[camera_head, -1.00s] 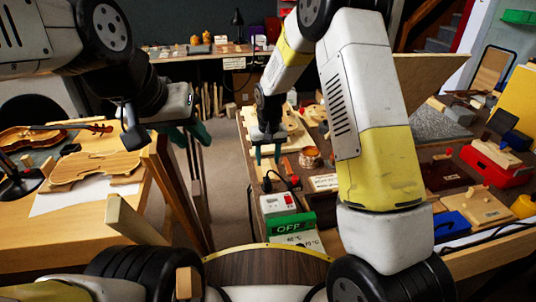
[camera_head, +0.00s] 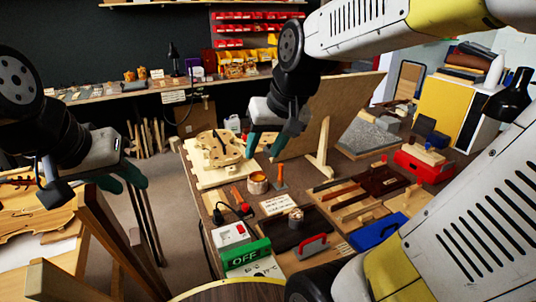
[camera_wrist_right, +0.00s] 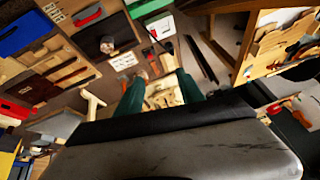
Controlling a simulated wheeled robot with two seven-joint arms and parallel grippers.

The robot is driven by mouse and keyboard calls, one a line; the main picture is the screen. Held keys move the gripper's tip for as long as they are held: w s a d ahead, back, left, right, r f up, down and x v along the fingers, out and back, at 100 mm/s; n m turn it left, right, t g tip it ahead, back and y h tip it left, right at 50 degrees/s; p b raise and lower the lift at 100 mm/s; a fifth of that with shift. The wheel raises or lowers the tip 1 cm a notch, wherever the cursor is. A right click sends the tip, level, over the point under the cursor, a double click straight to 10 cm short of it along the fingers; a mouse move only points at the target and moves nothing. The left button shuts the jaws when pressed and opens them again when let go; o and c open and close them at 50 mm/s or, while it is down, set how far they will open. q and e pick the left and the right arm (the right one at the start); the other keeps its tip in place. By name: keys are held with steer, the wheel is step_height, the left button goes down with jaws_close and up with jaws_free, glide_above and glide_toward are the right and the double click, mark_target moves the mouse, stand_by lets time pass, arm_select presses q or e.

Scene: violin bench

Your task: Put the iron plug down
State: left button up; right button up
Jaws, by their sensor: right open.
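The black iron plug (camera_head: 245,210) appears to lie on the bench, beside the white socket box (camera_head: 231,235) with its red switch and the green OFF sign (camera_head: 250,254). Another dark cord piece (camera_head: 218,216) lies just left of it. My right gripper (camera_head: 272,146) is open and empty, beyond the plug and above the violin mould on the bench. In the right wrist view its green fingers (camera_wrist_right: 159,90) stand apart with nothing held between them. My left gripper (camera_head: 122,180) hangs at the left, away from the plug, its fingers apart.
A violin mould (camera_head: 217,150) on a pale board lies under my right gripper. A small copper-coloured pot (camera_head: 258,183) stands between gripper and plug. An upright wooden panel (camera_head: 335,110) stands to the right. A red-handled tool (camera_head: 312,246) and blue case (camera_head: 378,231) lie nearer.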

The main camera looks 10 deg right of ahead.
steer(key=s+d+t, duration=0.1)
steer(key=s, duration=0.6)
steer(key=shift+s+d+r, duration=0.25)
steer(key=shift+r, duration=0.2)
